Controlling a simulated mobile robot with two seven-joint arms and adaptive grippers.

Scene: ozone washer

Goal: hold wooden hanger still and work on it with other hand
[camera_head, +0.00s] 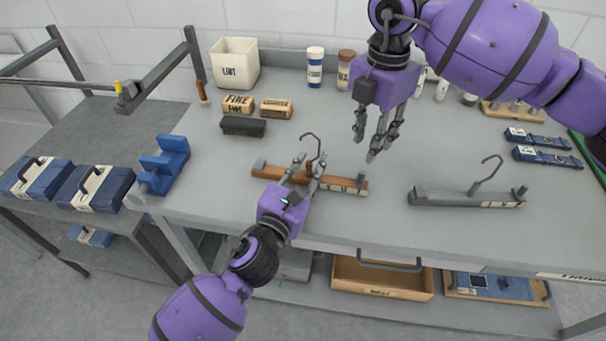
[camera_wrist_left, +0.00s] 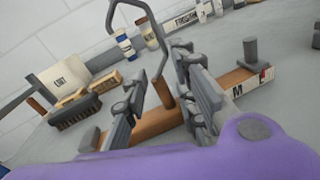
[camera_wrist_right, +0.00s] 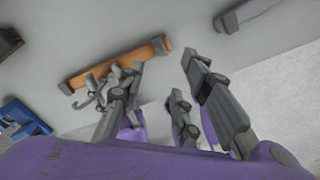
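The wooden hanger (camera_head: 265,171) lies on the grey bench near its front edge, its metal hook standing up from the middle. My left gripper (camera_head: 310,163) is at the hanger's middle, with fingers on both sides of the hook's base. In the left wrist view, the fingers stand apart with a gap around the wooden neck (camera_wrist_left: 162,92); I cannot tell whether they touch the wood. My right gripper (camera_head: 370,145) is open and empty, above the bench to the right of the hanger and behind it. The hanger (camera_wrist_right: 150,53) also shows beyond its fingers in the right wrist view.
A grey hanger (camera_head: 450,198) lies to the right. A dark brush (camera_head: 243,126), boxed blocks (camera_head: 276,108) and a white lint bin (camera_head: 235,64) are behind left. A blue holder (camera_head: 165,164) sits at the left edge. The bench between the two hangers is clear.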

